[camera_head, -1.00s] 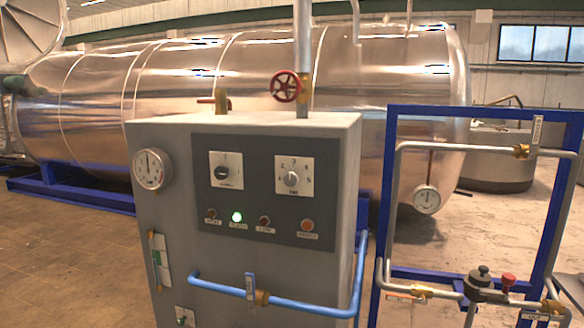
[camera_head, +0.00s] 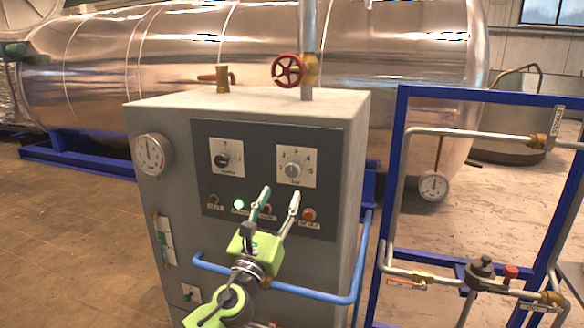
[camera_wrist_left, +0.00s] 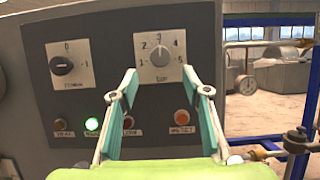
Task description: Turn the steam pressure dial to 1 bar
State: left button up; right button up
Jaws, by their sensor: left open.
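The steam pressure dial (camera_head: 292,169) is a round grey knob on a white plate numbered 1 to 5 and marked "bar", at the upper right of the dark panel (camera_head: 333,205). In the left wrist view the dial (camera_wrist_left: 160,56) shows beyond the fingertips, its mark pointing up near 3. My left gripper (camera_head: 280,198) is open and empty, in front of the panel and below the dial. Its fingers (camera_wrist_left: 158,90) stand apart in the left wrist view, not touching the dial. My right gripper is not in view.
A second knob (camera_head: 222,160) marked 0 and 1 sits left of the dial. Below are a lit green lamp (camera_head: 239,204) and an orange button (camera_head: 309,214). A blue pipe (camera_head: 320,296) crosses the cabinet's front. A blue frame (camera_head: 393,190) with pipes stands at the right.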

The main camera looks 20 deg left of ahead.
aim_at(291, 174)
pick_arm(q)
jog(key=p+x, duration=0.1)
jog(key=x, duration=0.9)
jog(key=shift+w+f, duration=0.1)
jog(key=shift+w, duration=0.1)
jog(key=c, duration=1.1)
